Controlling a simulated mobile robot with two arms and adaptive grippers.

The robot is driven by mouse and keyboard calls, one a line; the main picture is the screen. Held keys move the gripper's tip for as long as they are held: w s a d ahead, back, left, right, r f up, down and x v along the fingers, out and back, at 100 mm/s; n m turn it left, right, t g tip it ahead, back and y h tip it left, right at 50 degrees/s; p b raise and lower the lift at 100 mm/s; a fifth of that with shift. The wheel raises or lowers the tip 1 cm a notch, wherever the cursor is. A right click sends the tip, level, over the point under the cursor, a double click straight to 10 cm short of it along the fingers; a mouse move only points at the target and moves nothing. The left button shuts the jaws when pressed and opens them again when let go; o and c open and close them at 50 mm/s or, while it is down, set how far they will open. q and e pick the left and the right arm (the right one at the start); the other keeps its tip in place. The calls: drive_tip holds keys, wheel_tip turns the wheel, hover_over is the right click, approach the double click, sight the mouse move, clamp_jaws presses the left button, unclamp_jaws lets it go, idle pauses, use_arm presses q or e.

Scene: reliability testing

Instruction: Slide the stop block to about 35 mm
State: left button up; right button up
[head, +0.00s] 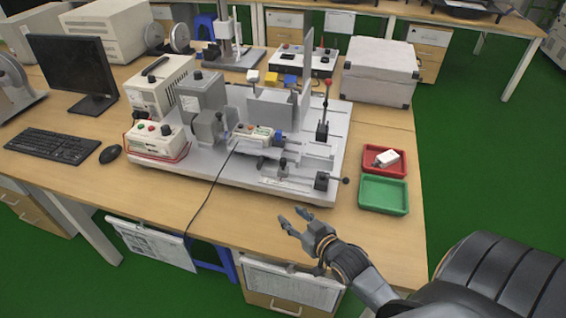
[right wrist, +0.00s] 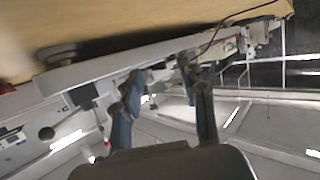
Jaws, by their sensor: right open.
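The test fixture (head: 225,178) is a grey plate with machine parts on the table. Near its front right corner is a small dark block (head: 322,181) with a black ball-ended handle. Another small dark block (head: 283,173) sits on a rail to its left. I cannot tell for sure which is the stop block, and no scale reading is legible. My right gripper (head: 291,215) is open and empty, in front of the fixture's front edge and apart from both blocks. Its open fingers also show in the right wrist view (right wrist: 162,74). My left gripper is out of view.
A red tray (head: 371,164) with a white part (head: 387,159) and a green tray (head: 384,208) lie right of the fixture. An upright lever (head: 325,105) stands behind the blocks. A black cable (head: 208,192) crosses the table. Bare tabletop lies in front of the fixture.

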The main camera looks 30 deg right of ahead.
sight(285, 165)
drive_tip(key=w+d+r+m+t+h, duration=0.1)
drive_tip(key=w+d+r+t, duration=0.1)
drive_tip(key=d+r+t, duration=0.3)
drive_tip(key=shift+g, duration=0.6)
drive_tip(key=w, duration=0.4)
drive_tip(key=w+d, duration=0.1)
drive_tip(key=w, duration=0.4)
drive_tip(key=w+d+p, duration=0.1)
drive_tip(key=w, duration=0.3)
drive_tip(key=shift+w+f, duration=0.3)
clamp_jaws()
